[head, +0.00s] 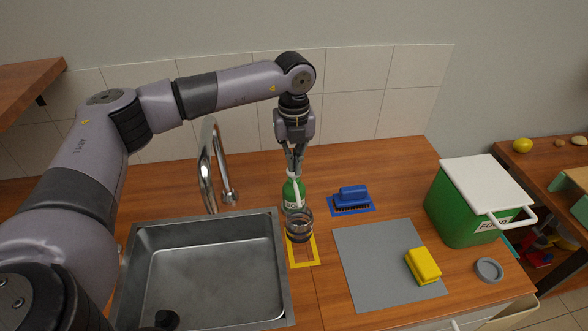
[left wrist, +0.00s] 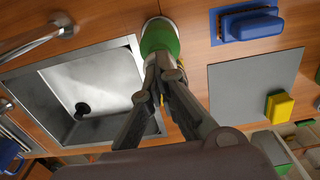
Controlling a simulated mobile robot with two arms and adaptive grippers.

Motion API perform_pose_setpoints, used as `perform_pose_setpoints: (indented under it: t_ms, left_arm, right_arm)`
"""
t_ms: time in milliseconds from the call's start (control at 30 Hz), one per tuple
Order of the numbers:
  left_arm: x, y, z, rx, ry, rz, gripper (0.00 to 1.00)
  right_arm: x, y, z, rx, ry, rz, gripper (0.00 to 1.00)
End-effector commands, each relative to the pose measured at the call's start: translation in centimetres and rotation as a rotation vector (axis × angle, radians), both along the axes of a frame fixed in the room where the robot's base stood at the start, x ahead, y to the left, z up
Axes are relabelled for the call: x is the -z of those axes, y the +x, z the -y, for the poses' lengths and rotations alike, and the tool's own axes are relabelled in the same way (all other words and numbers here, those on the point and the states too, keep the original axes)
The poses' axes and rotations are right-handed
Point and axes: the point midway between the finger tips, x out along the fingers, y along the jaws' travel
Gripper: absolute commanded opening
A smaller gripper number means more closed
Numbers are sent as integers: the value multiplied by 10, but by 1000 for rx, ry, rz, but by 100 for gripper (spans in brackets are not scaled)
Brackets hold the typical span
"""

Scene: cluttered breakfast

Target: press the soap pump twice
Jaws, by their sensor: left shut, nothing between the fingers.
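The soap bottle (head: 289,195), green with a white label, stands behind the sink's right corner. Its white pump head (head: 294,178) shows just under my left gripper (head: 294,172). The gripper points straight down over the bottle, fingers together and empty. The left wrist view shows the green bottle (left wrist: 160,36) just beyond the closed fingertips (left wrist: 163,70). The fingers hide part of the pump, so I cannot tell whether they touch it. My right gripper is not in view.
The steel sink (head: 284,262) and tap (head: 207,170) are left. A blue brush (head: 352,195), grey mat (head: 370,275), yellow sponge (head: 423,266) and green bin (head: 457,211) are right.

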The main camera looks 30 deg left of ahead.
Motion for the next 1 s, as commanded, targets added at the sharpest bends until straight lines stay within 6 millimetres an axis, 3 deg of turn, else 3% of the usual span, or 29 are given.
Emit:
perform_pose_setpoints:
  t_ms: [133,467,1000]
  left_arm:
    - [9,-1,0,1,0,-3,0]
    - [6,-1,0,1,0,-4,0]
    - [-29,0,0,1,0,-1,0]
  right_arm:
    - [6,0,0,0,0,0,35]
    - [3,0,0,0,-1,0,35]
    - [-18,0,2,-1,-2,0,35]
